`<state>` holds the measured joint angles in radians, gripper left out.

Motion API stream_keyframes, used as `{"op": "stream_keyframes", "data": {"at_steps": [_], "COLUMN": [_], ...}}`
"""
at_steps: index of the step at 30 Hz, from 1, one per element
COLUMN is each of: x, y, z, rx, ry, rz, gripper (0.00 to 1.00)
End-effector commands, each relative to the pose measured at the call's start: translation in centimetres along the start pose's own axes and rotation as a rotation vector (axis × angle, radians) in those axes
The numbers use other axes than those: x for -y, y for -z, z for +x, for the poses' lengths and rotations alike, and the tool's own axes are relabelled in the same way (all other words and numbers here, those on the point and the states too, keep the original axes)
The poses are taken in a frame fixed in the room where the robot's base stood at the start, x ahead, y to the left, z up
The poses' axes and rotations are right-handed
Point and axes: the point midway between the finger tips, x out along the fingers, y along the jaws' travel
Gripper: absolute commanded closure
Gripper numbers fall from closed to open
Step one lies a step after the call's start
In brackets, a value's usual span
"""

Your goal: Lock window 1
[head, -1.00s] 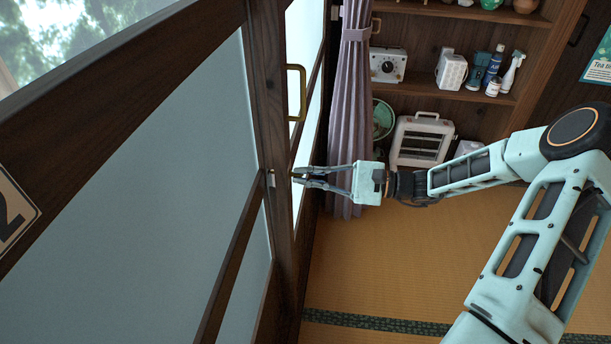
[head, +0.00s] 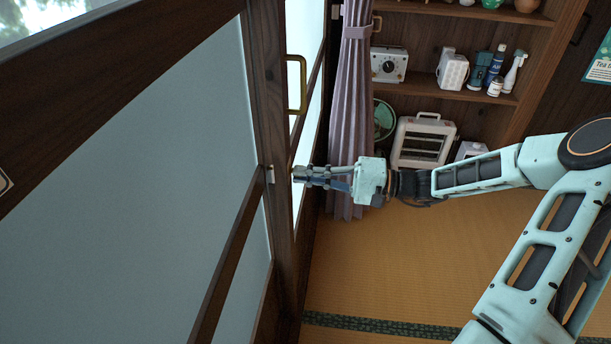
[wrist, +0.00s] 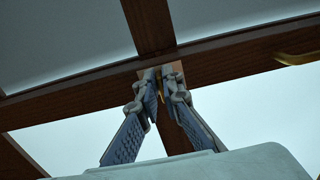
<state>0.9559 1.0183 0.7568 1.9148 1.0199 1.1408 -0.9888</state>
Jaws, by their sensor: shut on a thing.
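My gripper (head: 299,174) is at the dark wooden stile where the sliding window panels overlap, below a brass pull handle (head: 301,84). In the wrist view its fingertips (wrist: 161,80) are close together against the wooden frame, shut on a small brass lock piece (wrist: 160,86) that is mostly hidden between them. A small pale metal plate (head: 270,175) sits on the edge of the nearer frame, just left of the fingertips. The frosted window panel (head: 150,170) fills the left of the head view. I cannot tell the lock's exact position.
A grey-purple curtain (head: 352,110) hangs close behind my gripper. Shelves (head: 440,92) with a radio, bottles and a heater (head: 424,140) stand beyond. The tatami floor (head: 400,260) is clear below my arm. The handle also shows in the wrist view (wrist: 298,58).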

Motion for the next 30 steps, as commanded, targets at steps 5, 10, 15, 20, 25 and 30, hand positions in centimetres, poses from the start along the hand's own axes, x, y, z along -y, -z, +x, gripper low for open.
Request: {"op": "stream_keyframes", "data": {"at_steps": [5,10,15,20,25,30], "x": [-0.08,-0.07,-0.07,-0.05,-0.03,-0.03], "y": [0.06,0.06,0.07,0.05,0.03,0.05], "z": [-0.08,-0.08,-0.08,-0.06,-0.03,-0.39], "rx": [-0.002,-0.002,-0.002,-0.002,-0.001,-0.002], "ry": [-0.002,-0.002,-0.002,-0.002,-0.001,-0.001], "rz": [-0.016,-0.018,-0.018,-0.017,-0.016,-0.016], "gripper": [1.00,1.00,1.00,0.76,0.76,0.76]}}
